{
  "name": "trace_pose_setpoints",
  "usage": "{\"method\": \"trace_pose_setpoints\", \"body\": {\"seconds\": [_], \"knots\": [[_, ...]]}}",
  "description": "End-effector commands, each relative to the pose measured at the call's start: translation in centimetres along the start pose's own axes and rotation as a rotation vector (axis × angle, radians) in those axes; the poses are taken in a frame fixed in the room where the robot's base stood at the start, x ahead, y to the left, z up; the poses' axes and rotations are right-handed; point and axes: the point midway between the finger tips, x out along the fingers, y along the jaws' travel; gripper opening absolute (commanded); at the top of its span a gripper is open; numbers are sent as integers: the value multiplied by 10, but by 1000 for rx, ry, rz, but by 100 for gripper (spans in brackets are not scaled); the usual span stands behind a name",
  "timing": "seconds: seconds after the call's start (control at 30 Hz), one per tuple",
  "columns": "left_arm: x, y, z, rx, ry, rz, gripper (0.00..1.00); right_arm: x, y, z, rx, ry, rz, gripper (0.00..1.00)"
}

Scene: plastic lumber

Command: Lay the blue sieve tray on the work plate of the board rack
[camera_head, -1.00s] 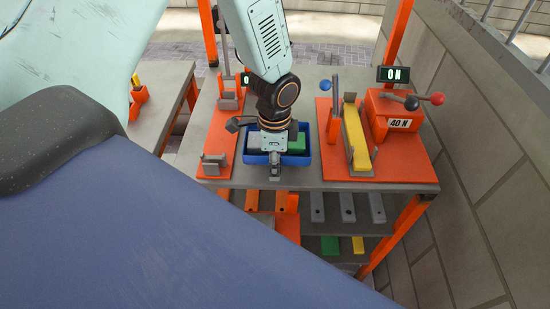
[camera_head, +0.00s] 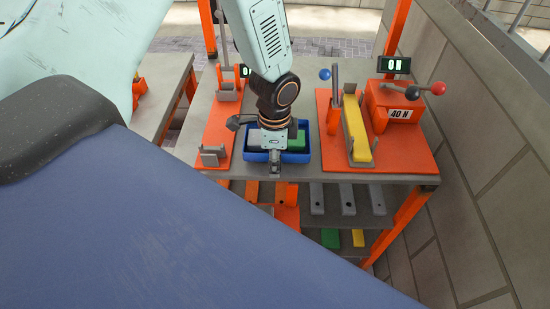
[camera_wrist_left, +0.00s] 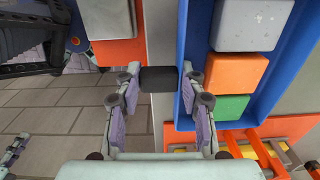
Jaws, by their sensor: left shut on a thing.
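The blue sieve tray (camera_head: 308,153) is at the middle of the board rack's grey work plate (camera_head: 300,174), between two orange fixtures. I cannot tell whether it rests there or hangs just above. In the left wrist view the tray (camera_wrist_left: 186,118) holds a grey block (camera_wrist_left: 252,25), an orange block (camera_wrist_left: 237,70) and a green block (camera_wrist_left: 217,107). My left gripper (camera_head: 275,168) is at the tray's near side, its arm hiding part of the tray. In the wrist view its fingers (camera_wrist_left: 158,80) close on a dark grip beside the blue wall. My right gripper is not in view.
An orange press base (camera_head: 410,160) with a yellow board (camera_head: 356,128), levers and a display stands right of the tray. A narrow orange fixture (camera_head: 218,125) stands left. Lower shelves hold several boards. A stone wall (camera_head: 480,180) bounds the right.

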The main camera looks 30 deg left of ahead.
Motion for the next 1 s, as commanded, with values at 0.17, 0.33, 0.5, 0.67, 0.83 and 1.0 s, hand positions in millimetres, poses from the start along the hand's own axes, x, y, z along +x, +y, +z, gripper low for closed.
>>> {"method": "trace_pose_setpoints", "body": {"seconds": [0.17, 0.33, 0.5, 0.67, 0.83, 1.0], "knots": [[3, -1, 0, 0, 1, -2, 0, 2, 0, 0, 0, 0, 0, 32], [6, -1, 0, 0, 1, -2, 0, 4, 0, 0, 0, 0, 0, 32], [9, -1, 0, 0, 1, -2, 0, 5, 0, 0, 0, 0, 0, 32], [11, -1, 0, 0, 1, -2, 0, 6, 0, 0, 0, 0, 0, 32], [11, -1, 0, 0, 1, -2, 53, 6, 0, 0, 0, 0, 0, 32], [11, 0, 0, 0, 1, -1, 66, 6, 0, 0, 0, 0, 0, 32]]}}
